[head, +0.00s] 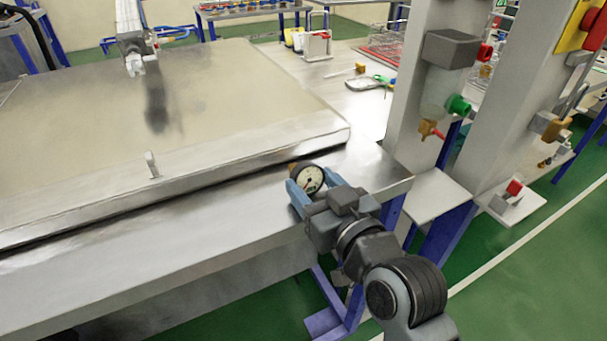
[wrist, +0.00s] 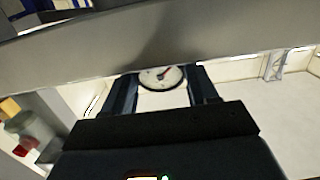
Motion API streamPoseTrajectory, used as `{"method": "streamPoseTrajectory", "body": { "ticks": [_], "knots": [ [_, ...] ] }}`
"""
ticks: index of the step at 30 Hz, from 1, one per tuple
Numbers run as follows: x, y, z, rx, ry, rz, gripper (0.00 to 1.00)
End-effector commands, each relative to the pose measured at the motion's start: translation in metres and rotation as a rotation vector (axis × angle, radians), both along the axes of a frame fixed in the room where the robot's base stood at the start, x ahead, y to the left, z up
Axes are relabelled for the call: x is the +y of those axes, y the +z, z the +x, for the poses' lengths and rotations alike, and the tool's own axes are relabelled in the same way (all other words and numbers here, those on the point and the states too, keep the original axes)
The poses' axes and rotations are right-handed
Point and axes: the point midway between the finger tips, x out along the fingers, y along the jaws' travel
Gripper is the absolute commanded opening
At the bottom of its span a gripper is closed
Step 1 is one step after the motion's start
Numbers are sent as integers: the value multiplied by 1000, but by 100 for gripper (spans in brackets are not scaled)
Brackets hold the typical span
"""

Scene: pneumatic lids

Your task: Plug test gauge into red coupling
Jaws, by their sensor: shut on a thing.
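A round gauge (head: 309,181) with a white dial and a brass-coloured part behind it is between the blue fingers of my gripper (head: 314,184). The gripper is shut on it, over the front right part of the metal bench. In the wrist view the gauge (wrist: 161,79) shows between both fingers, its dial facing the camera. A red fitting (head: 515,187) on a grey block stands on a small shelf at the right. I cannot tell which red part is the coupling.
A raised metal lid (head: 230,80) covers much of the bench (head: 240,215). A small upright tab (head: 152,165) stands on its front edge. Two grey posts (head: 424,90) rise to the right, bearing a green knob (head: 458,105). Green floor (head: 520,240) lies clear at the lower right.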

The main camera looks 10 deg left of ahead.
Motion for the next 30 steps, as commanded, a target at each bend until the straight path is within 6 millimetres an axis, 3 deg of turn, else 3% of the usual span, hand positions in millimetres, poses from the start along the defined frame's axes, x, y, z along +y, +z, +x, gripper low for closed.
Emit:
{"method": "streamPoseTrajectory", "body": {
  "ticks": [30],
  "knots": [
    [0, 57, 0, -2, 0, 0, 26]
  ]
}}
